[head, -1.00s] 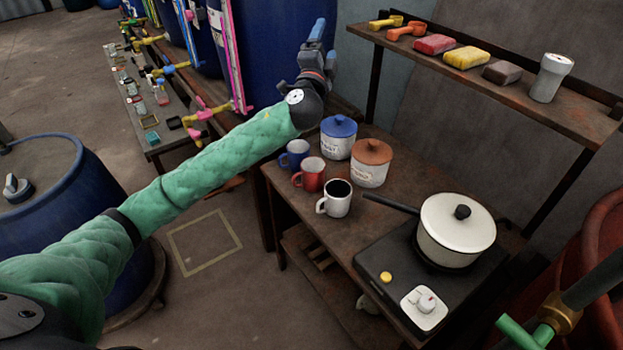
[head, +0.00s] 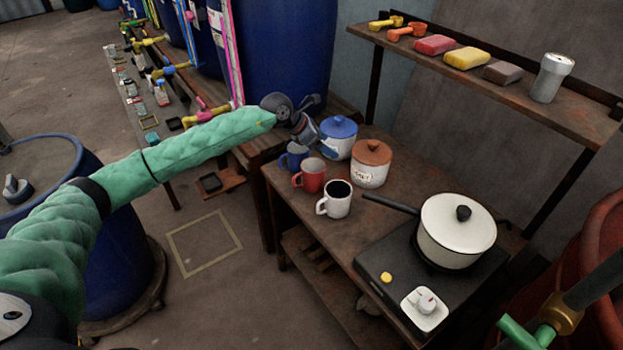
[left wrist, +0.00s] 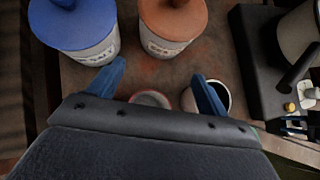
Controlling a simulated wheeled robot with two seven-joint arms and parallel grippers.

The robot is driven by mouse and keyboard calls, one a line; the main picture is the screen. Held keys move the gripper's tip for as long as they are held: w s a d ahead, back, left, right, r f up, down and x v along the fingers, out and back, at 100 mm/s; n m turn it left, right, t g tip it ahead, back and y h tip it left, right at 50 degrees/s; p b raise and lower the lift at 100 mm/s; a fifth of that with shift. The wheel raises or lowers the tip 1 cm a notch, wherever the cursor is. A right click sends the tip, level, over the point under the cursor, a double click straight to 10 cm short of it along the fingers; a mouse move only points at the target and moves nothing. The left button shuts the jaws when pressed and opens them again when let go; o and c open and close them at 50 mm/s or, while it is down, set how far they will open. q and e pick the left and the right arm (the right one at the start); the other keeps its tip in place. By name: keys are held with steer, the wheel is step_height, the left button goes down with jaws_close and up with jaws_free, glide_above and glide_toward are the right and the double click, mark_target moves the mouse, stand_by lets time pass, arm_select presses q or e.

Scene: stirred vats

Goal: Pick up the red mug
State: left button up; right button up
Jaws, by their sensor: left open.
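The red mug (head: 311,175) stands upright on the wooden table, between a blue mug (head: 293,156) and a white mug (head: 335,199) with dark liquid. My left gripper (head: 310,132) is open and empty, above and behind the mugs by the blue-lidded jar (head: 338,137). In the left wrist view, its two blue fingers (left wrist: 158,88) are spread apart. A rounded mug rim, apparently the red mug's (left wrist: 151,98), shows between them, mostly hidden by my gripper's body. The white mug (left wrist: 224,88) is partly behind the right finger.
An orange-lidded jar (head: 371,163) stands close behind the red mug. A hot plate (head: 390,262) with a lidded pot (head: 458,240) is to the right, its handle pointing toward the mugs. A shelf (head: 450,75) holds sponges, scoops and a canister. A blue vat (head: 285,60) rises behind.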

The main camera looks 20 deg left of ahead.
mark_target(307, 162)
arm_select(q)
steer(key=s+a+f+g+y, duration=0.1)
steer(key=f, duration=0.1)
steer(key=s+a+f+m+g+y, duration=0.1)
steer(key=a+f, duration=0.1)
steer(key=s+a+f+y, duration=0.1)
steer(key=f, duration=0.1)
steer(key=shift+s+a+m+g+y+b, duration=0.25)
steer(key=shift+a+m+g+y+b, duration=0.05)
steer(key=shift+a+m+g+y, duration=0.1)
steer(key=shift+b+x, duration=0.55)
steer(key=shift+x, duration=2.6)
steer(key=shift+w, duration=0.15)
steer(key=c, duration=0.8)
arm_select(e)
steer(key=shift+w+a+f+t+y, duration=0.15)
steer(key=shift+w+a+f, duration=0.05)
steer(key=shift+a+f, duration=0.35)
steer(key=shift+w+a+f+t+y, duration=0.15)
steer(key=shift+w+a+f, duration=0.05)
steer(key=shift+a+f, duration=0.35)
arm_select(q)
steer(key=shift+r, duration=0.1)
